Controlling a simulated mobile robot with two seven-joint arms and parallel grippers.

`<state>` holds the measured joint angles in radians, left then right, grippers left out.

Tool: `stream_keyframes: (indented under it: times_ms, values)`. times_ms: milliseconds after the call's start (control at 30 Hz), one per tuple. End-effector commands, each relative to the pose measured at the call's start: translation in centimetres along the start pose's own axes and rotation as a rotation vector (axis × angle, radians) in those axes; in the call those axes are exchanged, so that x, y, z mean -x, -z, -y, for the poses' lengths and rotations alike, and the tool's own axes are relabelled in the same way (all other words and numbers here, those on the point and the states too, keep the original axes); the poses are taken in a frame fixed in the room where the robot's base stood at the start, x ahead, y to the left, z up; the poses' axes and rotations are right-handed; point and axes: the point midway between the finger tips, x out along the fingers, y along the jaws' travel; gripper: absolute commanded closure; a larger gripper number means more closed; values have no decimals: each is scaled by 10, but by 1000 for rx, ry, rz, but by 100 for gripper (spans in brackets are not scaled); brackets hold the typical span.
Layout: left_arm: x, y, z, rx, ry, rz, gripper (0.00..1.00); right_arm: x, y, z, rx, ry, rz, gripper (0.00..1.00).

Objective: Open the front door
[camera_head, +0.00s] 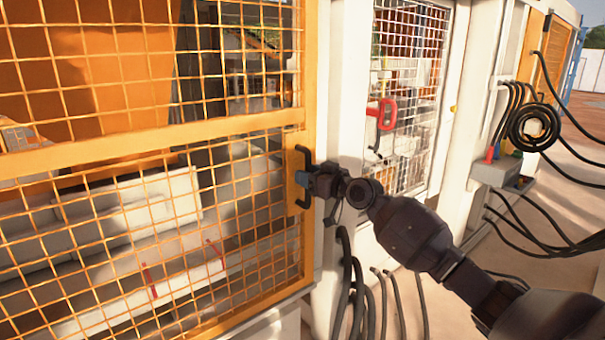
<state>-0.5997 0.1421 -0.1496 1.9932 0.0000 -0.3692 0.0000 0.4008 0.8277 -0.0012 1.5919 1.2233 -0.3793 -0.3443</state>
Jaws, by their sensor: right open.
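The front door (140,144) is an orange frame with wire mesh that fills the left half of the head view. It looks closed against the white post at its right edge. A black handle (304,160) sits on an orange plate at that edge. My right gripper (306,180) is at the handle, its fingertips around or just beside the bar; I cannot tell if they touch it. The gripper is open. My right arm reaches in from the lower right. My left gripper is not in view.
A second white mesh panel (410,90) with a red handle (381,114) is right of the post. Black cables hang below my right wrist, and a coiled cable (533,127) is on the right wall.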

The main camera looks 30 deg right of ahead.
Motion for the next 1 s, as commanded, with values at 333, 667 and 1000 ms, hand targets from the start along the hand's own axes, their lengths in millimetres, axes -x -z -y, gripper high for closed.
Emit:
stream_keyframes:
  times_ms: [333, 667, 1000]
  values:
    - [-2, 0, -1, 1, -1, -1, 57, -22, 0, 0, 0, 0, 0, 56]
    - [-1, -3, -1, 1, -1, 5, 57, -22, 0, 0, 1, 0, 0, 68]
    - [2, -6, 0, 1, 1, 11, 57, -22, 0, 0, 1, 0, 0, 100]
